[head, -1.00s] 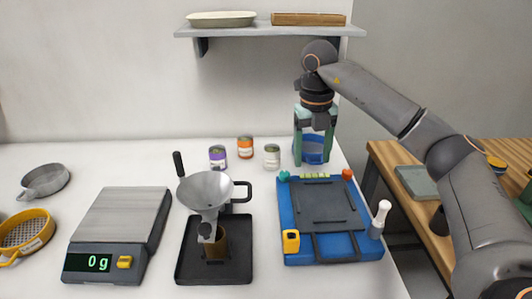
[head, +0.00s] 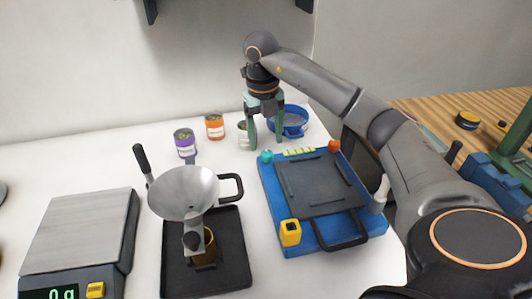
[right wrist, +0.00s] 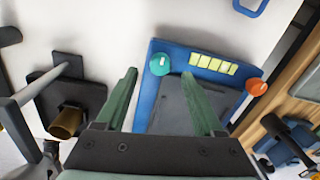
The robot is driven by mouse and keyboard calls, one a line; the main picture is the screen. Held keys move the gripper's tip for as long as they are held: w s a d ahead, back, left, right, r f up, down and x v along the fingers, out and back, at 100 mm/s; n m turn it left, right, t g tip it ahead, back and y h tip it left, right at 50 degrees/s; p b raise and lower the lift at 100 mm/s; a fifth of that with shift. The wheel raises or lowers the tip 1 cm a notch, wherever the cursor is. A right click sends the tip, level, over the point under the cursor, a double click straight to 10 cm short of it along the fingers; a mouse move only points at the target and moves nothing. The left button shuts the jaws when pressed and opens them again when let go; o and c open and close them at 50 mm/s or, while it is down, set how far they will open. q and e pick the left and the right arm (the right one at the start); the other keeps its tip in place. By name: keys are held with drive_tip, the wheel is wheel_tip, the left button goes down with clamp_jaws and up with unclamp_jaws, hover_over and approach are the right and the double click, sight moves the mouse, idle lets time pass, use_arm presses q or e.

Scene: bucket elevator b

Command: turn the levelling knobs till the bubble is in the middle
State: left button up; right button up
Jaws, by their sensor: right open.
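The blue levelling board (head: 275,207) lies on the white table with a dark grey plate (head: 318,186) on it. A teal knob (head: 266,156) sits at its back left corner and an orange-red knob (head: 334,145) at its back right corner. Between them is a row of yellow-green segments (head: 299,151); I cannot make out a bubble. My right gripper (head: 266,143) is open, pointing down near the teal knob. In the right wrist view the teal knob (right wrist: 160,64) shows between the fingertips (right wrist: 159,75), and nothing is held. My left gripper is out of view.
A yellow block (head: 290,232) sits at the board's front left corner and a white-handled tool (head: 381,190) stands at its right. A blue bowl (head: 294,121) and several small tins stand behind. A funnel (head: 183,190) over a black tray (head: 236,262) and a scale (head: 85,230) are left.

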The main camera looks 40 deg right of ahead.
sight(267, 153)
drive_tip(key=shift+d+f, duration=0.1)
drive_tip(key=shift+f, duration=1.95)
clamp_jaws()
